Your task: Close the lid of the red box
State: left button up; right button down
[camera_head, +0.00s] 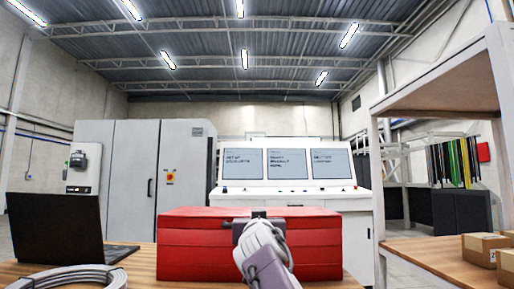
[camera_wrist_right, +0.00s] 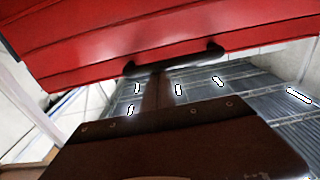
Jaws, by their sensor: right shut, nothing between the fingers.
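The red box (camera_head: 195,248) stands on the wooden table in the middle of the head view. Its lid (camera_head: 195,212) looks down or nearly down; I cannot tell whether it is fully closed. My right gripper (camera_head: 258,215) is at the middle of the box's front upper edge, shut and empty. It hides part of the front and the dark handle (camera_head: 228,224). In the right wrist view the red front (camera_wrist_right: 150,35) fills the top, with the dark handle (camera_wrist_right: 213,47) close to the shut fingers (camera_wrist_right: 158,75). I cannot tell whether they touch. My left gripper is out of view.
A black laptop (camera_head: 60,228) and a coiled grey cable (camera_head: 70,277) are on the table (camera_head: 135,262) left of the box. Cardboard boxes (camera_head: 484,248) sit on a wooden shelf at the right. Grey cabinets and a white console (camera_head: 350,205) stand behind.

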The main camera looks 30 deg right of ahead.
jog(key=shift+w+f+g, duration=0.15)
jog(key=shift+f+g, duration=0.15)
jog(key=shift+f, duration=0.35)
notch_tip(320, 180, up, 6)
jog(key=f+p, duration=0.1)
jog(key=p, duration=0.4)
jog(key=f+b+v, duration=0.1)
jog(key=b+v, duration=0.2)
jog(key=v, duration=0.6)
jog(key=shift+s+b, duration=0.3)
jog(key=shift+b, duration=0.05)
